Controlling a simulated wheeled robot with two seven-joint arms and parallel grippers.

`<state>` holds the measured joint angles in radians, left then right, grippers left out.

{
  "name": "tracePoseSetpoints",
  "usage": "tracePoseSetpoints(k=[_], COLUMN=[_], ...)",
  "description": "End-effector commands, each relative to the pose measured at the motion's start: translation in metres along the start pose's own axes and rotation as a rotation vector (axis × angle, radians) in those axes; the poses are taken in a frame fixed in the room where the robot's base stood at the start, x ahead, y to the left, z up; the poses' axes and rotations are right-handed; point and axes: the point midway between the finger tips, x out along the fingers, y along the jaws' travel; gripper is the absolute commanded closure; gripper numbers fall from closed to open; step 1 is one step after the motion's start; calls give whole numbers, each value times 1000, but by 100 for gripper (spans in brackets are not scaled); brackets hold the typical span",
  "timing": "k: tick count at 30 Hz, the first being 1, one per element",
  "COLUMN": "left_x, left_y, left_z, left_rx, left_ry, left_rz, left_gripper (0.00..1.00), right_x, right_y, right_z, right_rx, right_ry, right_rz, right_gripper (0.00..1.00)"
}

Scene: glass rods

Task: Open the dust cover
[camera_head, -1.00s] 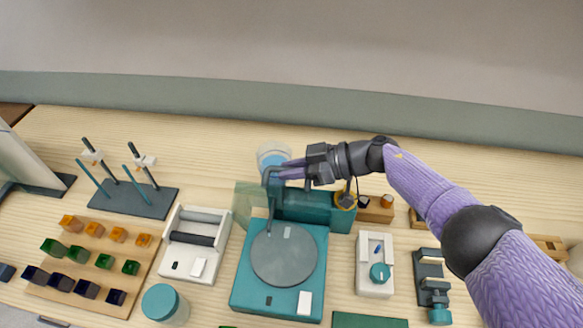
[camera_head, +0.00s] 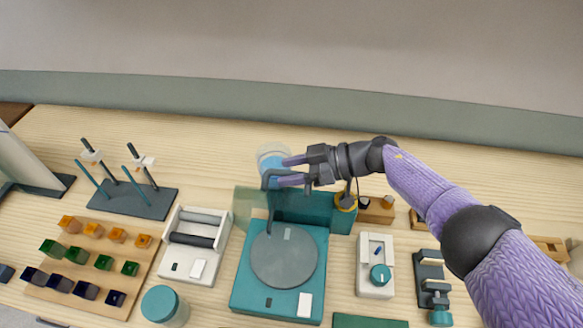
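The teal device (camera_head: 240,285) with a round grey disc (camera_head: 284,258) stands at the front middle. The dust cover (camera_head: 249,206), a see-through teal panel, stands raised at the device's back edge, with the disc uncovered in front. A dark hooked handle (camera_head: 270,205) rises at the cover. My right gripper (camera_head: 286,169) reaches in from the right above the back of the cover. Its two purple fingers are apart, with the lower one close to the handle's top bar; I cannot tell if they touch. My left gripper is out of view.
A clear beaker with blue contents (camera_head: 270,155) stands just behind the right fingers. A white roller unit (camera_head: 195,245) is left of the device, a white dial box (camera_head: 375,266) right. A lidded jar (camera_head: 163,305) stands at the front. Bare table lies behind.

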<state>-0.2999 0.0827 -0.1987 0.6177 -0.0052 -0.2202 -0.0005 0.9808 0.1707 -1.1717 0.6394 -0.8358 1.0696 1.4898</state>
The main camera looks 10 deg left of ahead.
Motion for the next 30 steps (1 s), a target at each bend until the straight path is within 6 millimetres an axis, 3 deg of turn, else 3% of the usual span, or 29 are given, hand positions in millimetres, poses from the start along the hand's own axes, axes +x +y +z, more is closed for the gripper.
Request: tracePoseSetpoints(k=[4, 10, 15, 30], left_x=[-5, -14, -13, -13], left_y=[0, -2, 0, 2], left_z=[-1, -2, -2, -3], left_rx=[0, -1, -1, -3], left_ry=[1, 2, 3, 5], left_rz=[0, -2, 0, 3], left_gripper=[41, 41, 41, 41], right_x=[-15, -67, -94, -98], right_y=[0, 0, 0, -1], right_z=[1, 1, 1, 0], right_rx=[2, 1, 1, -1], right_ry=[-6, -7, -5, -1], right_rz=[4, 5, 3, 0], right_gripper=[45, 45, 45, 45])
